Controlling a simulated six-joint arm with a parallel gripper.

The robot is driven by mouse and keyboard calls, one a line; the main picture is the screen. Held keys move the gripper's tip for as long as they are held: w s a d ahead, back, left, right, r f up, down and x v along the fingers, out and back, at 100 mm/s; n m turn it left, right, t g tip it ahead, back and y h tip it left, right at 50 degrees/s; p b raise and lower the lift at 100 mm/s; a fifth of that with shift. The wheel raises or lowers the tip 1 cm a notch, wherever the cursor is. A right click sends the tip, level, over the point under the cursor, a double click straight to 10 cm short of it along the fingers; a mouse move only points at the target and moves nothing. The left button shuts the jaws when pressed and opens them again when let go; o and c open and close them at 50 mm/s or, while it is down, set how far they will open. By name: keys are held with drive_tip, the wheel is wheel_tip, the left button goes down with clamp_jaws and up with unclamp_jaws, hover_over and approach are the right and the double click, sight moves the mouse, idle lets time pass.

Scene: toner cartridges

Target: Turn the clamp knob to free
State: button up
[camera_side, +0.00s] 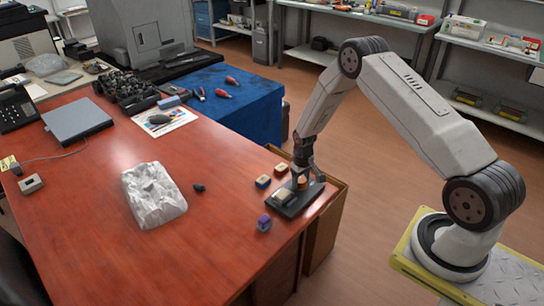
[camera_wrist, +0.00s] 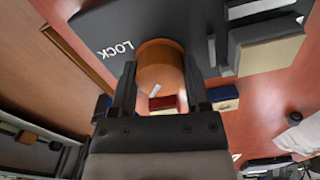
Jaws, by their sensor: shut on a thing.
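The round orange-brown clamp knob (camera_wrist: 163,56) stands on a dark plate (camera_wrist: 90,28) in the wrist view. It shows small in the side view (camera_side: 302,184), on the fixture at the table's right corner. My gripper (camera_wrist: 160,78) points down, with one finger on each side of the knob, shut on it. A short white mark (camera_wrist: 155,90) lies on the knob's near part. The white word LOCK (camera_wrist: 117,49) is on the plate left of the knob, and the mark does not point at it. No other word is readable.
A cream-and-grey cartridge block (camera_wrist: 268,48) sits on the plate close to the right finger. Small blocks, one cream and blue (camera_side: 262,181), one cream and red (camera_side: 281,168), and one purple and grey (camera_side: 264,224), stand around the fixture. A crumpled pale sheet (camera_side: 153,193) lies farther left.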

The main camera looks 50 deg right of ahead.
sight(301, 180)
drive_tip(key=o, duration=1.3)
drive_tip(key=shift+r, duration=0.15)
drive_tip(key=shift+r, duration=3.8)
